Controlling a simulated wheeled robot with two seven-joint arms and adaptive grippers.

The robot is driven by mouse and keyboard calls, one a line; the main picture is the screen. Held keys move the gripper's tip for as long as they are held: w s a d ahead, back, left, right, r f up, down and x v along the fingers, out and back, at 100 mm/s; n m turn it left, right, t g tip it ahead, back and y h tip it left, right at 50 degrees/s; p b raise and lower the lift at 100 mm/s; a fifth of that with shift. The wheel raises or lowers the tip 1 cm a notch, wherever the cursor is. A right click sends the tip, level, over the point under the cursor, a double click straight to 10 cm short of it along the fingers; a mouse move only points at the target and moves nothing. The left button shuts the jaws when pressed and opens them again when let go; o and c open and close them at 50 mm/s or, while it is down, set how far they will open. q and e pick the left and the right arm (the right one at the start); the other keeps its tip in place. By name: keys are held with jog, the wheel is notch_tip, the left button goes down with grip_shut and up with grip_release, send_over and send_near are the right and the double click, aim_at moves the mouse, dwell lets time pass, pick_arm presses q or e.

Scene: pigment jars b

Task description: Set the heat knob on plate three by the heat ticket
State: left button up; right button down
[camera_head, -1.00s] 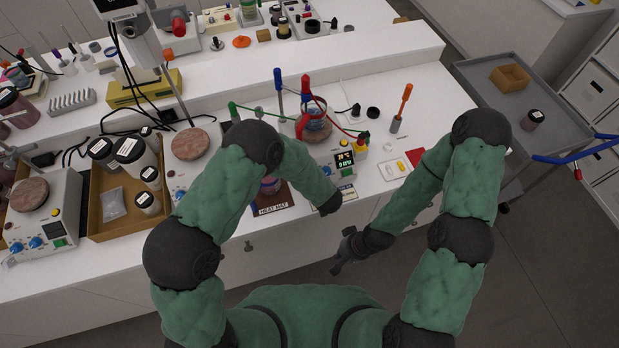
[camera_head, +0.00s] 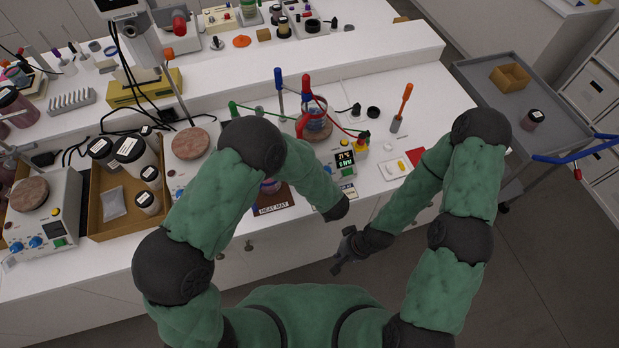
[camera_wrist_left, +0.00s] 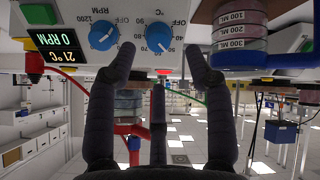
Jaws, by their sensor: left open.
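The hotplate under the clamped beaker (camera_head: 314,120) has a lit display (camera_head: 345,160). Its front is partly hidden by my left arm. In the left wrist view the picture is upside down; a display (camera_wrist_left: 55,48) reads 21 °C and 0 RPM. A blue RPM knob (camera_wrist_left: 103,34) and a blue °C heat knob (camera_wrist_left: 158,37) sit beside it. My left gripper (camera_wrist_left: 160,62) is open, its fingers spread before the heat knob, with no contact evident. My right gripper (camera_head: 345,250) hangs in front of the bench; its jaw state is unclear. I cannot identify the heat ticket.
A cardboard tray of jars (camera_head: 115,228) and another hotplate (camera_head: 55,222) stand at left. A grey cart (camera_head: 478,82) is far right.

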pick_arm(q)
jog(key=v, duration=0.6)
jog(key=shift+s+r, duration=0.25)
jog(key=a+f+m+g+h, duration=0.1)
jog(key=a+f, duration=0.2)
jog(key=s+a+f+m+g, duration=0.1)
jog(key=a+f, duration=0.1)
jog(key=f, duration=0.1)
jog(key=s+a+f+m+g+h, duration=0.1)
jog(key=a+f, duration=0.2)
jog(key=f, duration=0.1)
jog(key=shift+a+f+h, duration=0.15)
jog(key=shift+a+h, duration=0.15)
jog(key=s+a+f+m+g+h, duration=0.2)
jog(key=s+a+f+g, duration=0.1)
jog(key=s, duration=0.5)
jog(key=s+a+f+m+g+h, duration=0.1)
jog(key=s+a+f+g+h, duration=0.15)
jog(key=s, duration=0.65)
notch_tip(320, 180, down, 19)
jog(key=w+d+m+b, duration=0.1)
jog(key=w+d+b, duration=0.1)
jog(key=b, duration=1.8)
jog(key=shift+w, duration=0.2)
